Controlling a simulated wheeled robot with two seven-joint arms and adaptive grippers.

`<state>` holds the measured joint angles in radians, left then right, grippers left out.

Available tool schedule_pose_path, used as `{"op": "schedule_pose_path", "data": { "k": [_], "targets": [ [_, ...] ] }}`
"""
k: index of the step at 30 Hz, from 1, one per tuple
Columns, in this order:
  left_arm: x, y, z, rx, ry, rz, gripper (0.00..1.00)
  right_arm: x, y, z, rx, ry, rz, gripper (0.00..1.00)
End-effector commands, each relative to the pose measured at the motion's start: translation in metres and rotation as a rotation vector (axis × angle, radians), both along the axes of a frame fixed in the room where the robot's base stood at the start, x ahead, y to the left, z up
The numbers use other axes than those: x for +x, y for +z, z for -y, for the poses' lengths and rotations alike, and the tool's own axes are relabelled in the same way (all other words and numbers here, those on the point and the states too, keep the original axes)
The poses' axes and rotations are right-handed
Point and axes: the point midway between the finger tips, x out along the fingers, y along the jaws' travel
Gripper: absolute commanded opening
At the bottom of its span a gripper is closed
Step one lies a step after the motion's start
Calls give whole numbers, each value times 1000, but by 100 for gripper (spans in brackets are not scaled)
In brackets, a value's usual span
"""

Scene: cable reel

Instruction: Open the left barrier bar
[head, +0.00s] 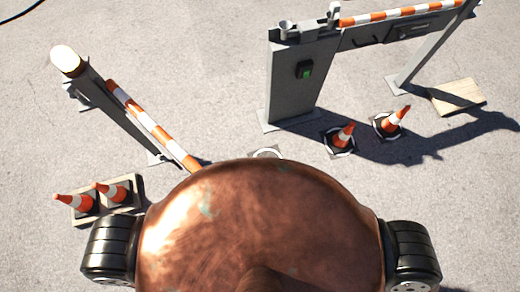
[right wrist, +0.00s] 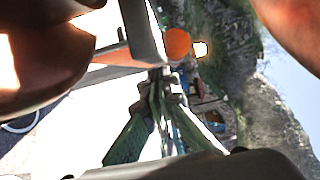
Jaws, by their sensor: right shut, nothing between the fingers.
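The left barrier bar (head: 150,125) has orange and white stripes. In the head view it slants from beside a grey post (head: 105,108) with a pale round top down toward my copper-coloured body, which may hide its lower end. I cannot tell how its far end is held. My right gripper (right wrist: 166,76) shows in the right wrist view with its fingers together and nothing between them. An orange rounded thing (right wrist: 178,43) appears just beyond the fingertips; I cannot tell what it is. My left gripper is in neither view.
Another striped bar (head: 385,15) runs from a grey cabinet (head: 300,85) with a green button (head: 306,72) to a post at upper right. Two cones stand near it (head: 342,135), (head: 392,122). Open pavement lies between the posts.

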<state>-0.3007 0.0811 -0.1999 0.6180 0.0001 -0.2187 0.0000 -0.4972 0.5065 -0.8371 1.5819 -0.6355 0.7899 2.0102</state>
Motion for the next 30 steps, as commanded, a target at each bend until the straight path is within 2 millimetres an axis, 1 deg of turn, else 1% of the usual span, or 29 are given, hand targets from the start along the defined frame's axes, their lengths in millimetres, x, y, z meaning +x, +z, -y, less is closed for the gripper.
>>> {"op": "schedule_pose_path", "data": {
  "k": [2,5,15,18,24,30],
  "targets": [
    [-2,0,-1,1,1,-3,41,-1,0,4,-1,0,0,0],
    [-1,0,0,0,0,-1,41,-5,-1,15,-3,0,-1,0],
    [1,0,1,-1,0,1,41,-28,-1,80,-4,2,-3,0],
    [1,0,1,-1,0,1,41,-33,-1,95,-3,2,-2,0],
    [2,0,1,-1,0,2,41,-39,0,111,-1,1,0,0],
    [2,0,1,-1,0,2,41,-39,0,114,-1,1,0,0]
  ]
}}
